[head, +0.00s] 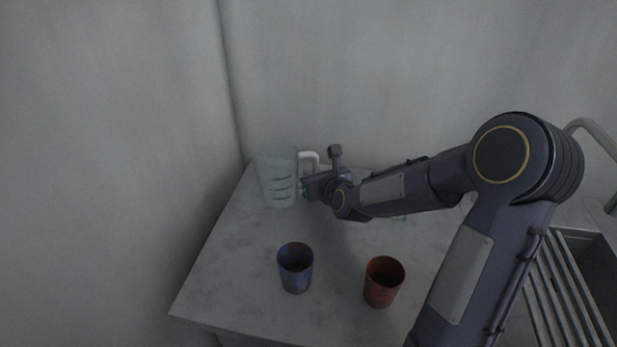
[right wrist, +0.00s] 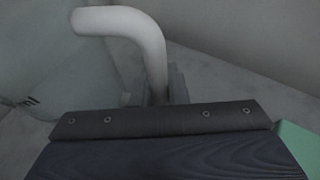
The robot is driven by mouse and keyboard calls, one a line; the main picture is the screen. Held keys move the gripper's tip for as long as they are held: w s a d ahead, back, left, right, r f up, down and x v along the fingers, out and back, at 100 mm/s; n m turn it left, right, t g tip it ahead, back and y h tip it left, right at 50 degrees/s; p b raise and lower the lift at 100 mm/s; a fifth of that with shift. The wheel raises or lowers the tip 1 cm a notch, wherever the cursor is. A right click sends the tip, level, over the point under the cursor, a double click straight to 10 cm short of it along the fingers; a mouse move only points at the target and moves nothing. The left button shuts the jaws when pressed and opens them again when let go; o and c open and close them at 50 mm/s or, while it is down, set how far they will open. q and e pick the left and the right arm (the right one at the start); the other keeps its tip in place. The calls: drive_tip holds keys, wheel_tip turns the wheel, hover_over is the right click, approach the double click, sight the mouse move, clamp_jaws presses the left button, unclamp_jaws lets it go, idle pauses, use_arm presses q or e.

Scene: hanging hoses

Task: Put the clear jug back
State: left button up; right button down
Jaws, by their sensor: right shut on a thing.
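The clear jug (head: 275,182) has dark measuring marks and a white handle (head: 309,156). It is at the back left of the marble counter in the head view, and looks upright. Whether its base touches the counter is hard to tell. My right gripper (head: 305,188) reaches it from the right and is shut on the handle. In the right wrist view the white handle (right wrist: 150,50) rises between the fingers, with the jug's clear wall (right wrist: 40,60) to the left. The fingertips are mostly hidden. My left gripper is not in view.
A blue cup (head: 295,268) and a red cup (head: 383,282) stand on the counter (head: 235,265) nearer the front. A sink with a slatted rack (head: 560,290) and a tap (head: 597,140) are at the right. Walls close the back and left. The counter's left front is clear.

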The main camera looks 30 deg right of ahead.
drive_tip(key=shift+s+d, duration=0.1)
drive_tip(key=shift+s, duration=0.05)
drive_tip(key=shift+f, duration=0.2)
drive_tip(key=c, duration=1.4)
unclamp_jaws()
drive_tip(key=shift+c, duration=0.2)
drive_tip(key=shift+r, duration=0.1)
drive_tip(key=shift+r, duration=0.1)
drive_tip(key=v, duration=1.2)
drive_tip(key=shift+b, duration=0.35)
drive_tip(key=shift+s, duration=0.1)
